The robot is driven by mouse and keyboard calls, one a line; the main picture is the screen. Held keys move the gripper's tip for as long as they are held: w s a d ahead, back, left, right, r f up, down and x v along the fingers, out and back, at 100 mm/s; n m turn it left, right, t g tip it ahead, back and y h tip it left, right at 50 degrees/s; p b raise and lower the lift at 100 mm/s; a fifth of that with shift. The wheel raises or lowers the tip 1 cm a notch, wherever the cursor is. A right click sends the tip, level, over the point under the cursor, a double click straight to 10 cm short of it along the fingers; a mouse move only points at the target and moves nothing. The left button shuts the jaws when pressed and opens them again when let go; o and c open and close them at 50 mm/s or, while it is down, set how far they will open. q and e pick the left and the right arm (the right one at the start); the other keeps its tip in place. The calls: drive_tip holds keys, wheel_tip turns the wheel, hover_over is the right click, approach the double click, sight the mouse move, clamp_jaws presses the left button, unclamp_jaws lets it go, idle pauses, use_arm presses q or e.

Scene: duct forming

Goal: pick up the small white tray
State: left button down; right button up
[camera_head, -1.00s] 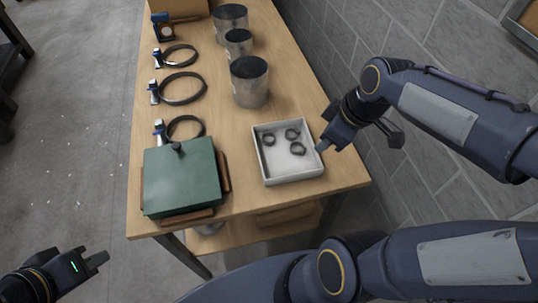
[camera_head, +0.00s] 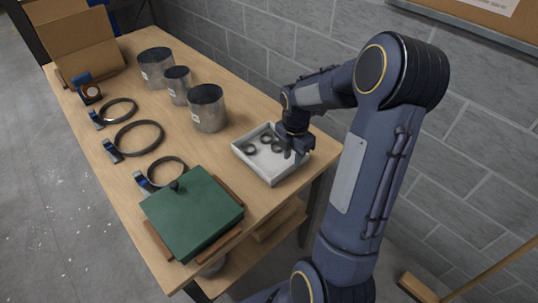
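The small white tray (camera_head: 262,171) is a shallow square box near the right edge of the wooden table. Several small dark rings (camera_head: 266,138) lie inside it. My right gripper (camera_head: 297,151) points down at the tray's right side, its fingers at the wall there. One finger appears inside the tray and the other near its outer side. I cannot tell whether they are closed on the wall. The tray rests flat on the table. My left gripper is out of view.
A green box (camera_head: 195,215) with a dark knob stands at the table's near end. Metal cylinders (camera_head: 208,108) stand behind the tray. Several ring clamps (camera_head: 138,138) lie along the left. A cardboard box (camera_head: 75,40) is at the far end. A block wall (camera_head: 255,40) runs behind the table.

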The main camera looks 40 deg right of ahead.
sight(272, 167)
drive_tip(key=f, duration=0.3)
drive_tip(key=f+p, duration=0.1)
drive_tip(key=f, duration=0.1)
drive_tip(key=shift+w+d+f, duration=0.1)
drive_tip(key=shift+w+d, duration=0.05)
drive_tip(key=shift+w, duration=0.1)
drive_tip(key=shift+c, duration=0.3)
clamp_jaws()
